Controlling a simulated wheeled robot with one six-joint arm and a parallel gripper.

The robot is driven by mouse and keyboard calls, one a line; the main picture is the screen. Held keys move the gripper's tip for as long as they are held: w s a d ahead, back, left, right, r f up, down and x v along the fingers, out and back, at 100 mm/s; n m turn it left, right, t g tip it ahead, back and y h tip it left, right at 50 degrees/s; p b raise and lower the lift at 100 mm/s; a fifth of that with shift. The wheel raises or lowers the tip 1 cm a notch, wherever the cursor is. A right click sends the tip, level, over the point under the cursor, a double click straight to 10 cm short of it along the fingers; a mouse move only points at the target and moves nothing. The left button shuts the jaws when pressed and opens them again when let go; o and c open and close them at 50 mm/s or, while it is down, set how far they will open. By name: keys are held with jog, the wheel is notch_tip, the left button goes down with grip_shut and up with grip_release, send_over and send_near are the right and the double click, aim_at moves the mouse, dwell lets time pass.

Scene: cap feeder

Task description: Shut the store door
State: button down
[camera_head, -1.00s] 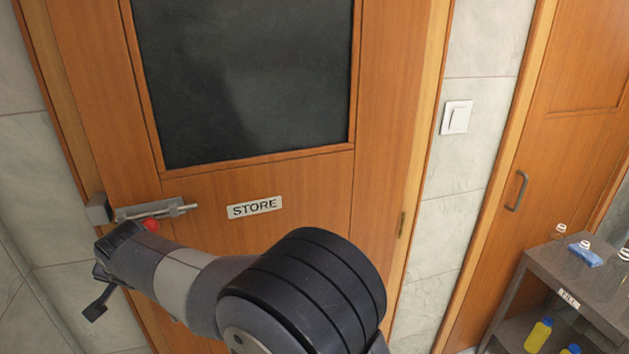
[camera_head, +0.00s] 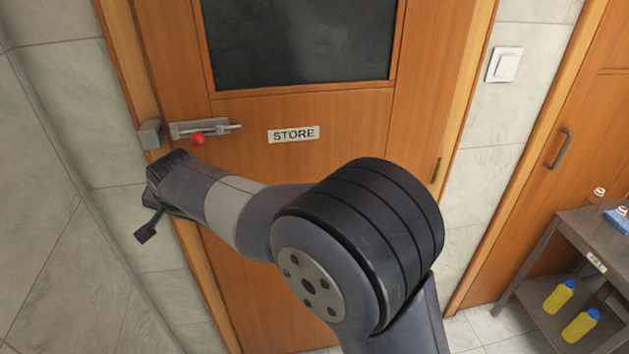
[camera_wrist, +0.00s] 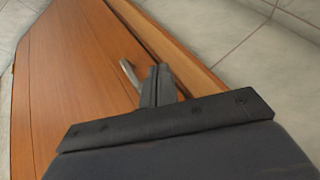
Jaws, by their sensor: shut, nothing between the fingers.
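The wooden store door (camera_head: 275,185) has a dark pane and a STORE sign (camera_head: 293,134). It looks flush or nearly flush with its frame; I cannot tell if it is fully shut. A grey bolt (camera_head: 208,128) with a red knob (camera_head: 198,140) sits at its left edge. Its rod sticks out to the right, and a gap shows between it and the keeper block (camera_head: 150,134) on the frame. My gripper (camera_wrist: 158,82) is shut and empty in the wrist view, close by a metal handle (camera_wrist: 130,74); contact is unclear. In the head view my arm hides the handle.
A tiled wall (camera_head: 60,140) stands close on the left. A light switch (camera_head: 504,65) is on the wall to the right, beside another wooden door with a handle (camera_head: 558,149). A grey shelf unit (camera_head: 535,290) with bottles stands at lower right.

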jog(key=s+a+r+b, duration=0.1)
jog(key=s+a+r, duration=0.1)
jog(key=s+r, duration=0.3)
notch_tip(320, 180, up, 3)
jog(key=shift+s+a, duration=0.2)
jog(key=shift+s, duration=0.15)
